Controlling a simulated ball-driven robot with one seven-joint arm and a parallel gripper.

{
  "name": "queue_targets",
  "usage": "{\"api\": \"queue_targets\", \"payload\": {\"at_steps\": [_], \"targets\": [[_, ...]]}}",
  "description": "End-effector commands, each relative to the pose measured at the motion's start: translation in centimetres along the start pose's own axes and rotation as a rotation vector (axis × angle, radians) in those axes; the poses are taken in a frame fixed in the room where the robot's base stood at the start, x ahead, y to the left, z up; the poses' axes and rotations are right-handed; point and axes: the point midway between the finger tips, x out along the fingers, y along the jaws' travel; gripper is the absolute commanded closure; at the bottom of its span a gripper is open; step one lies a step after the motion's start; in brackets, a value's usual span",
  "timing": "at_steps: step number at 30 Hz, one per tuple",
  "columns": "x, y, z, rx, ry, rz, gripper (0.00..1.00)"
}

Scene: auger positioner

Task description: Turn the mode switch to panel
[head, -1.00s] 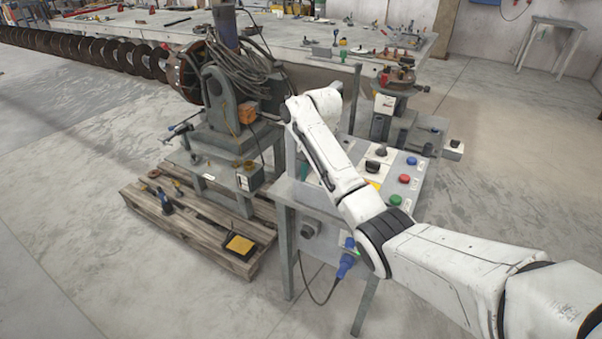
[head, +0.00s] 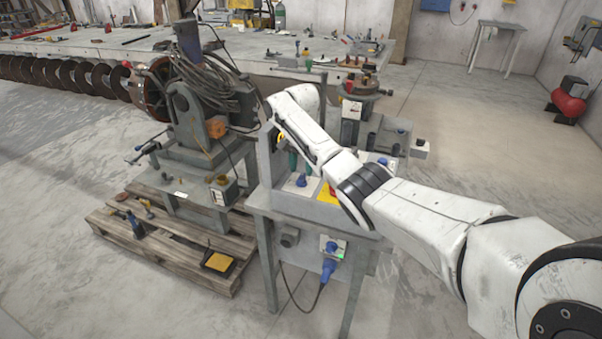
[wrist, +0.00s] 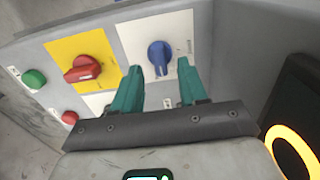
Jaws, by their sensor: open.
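A blue knob (wrist: 160,57) on a white plate (wrist: 133,36) is in the wrist view, its grip bar roughly upright in the picture. It also shows in the head view (head: 301,181). I take it for the mode switch, but the small marks on its plate are not readable. My gripper (wrist: 160,67) has teal fingers, open and empty, with the blue knob between them in the picture. I cannot tell whether they touch it. In the head view the teal fingers (head: 293,159) are partly hidden by my arm, just above the knob.
Beside the white plate is a red knob (wrist: 82,68) on a yellow plate (wrist: 62,48). A green button (wrist: 34,79) and a red button (wrist: 70,117) lie further left. A pallet (head: 165,245) lies at left.

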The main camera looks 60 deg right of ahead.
Motion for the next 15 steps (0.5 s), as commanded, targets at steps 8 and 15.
{"api": "queue_targets", "payload": {"at_steps": [8, 15], "targets": [[2.9, 0.0, 0.0, 0.0, -0.001, 0.002, 0.57], [3.1, 0.0, 0.0, 0.0, 0.0, 0.0, 0.57]]}}
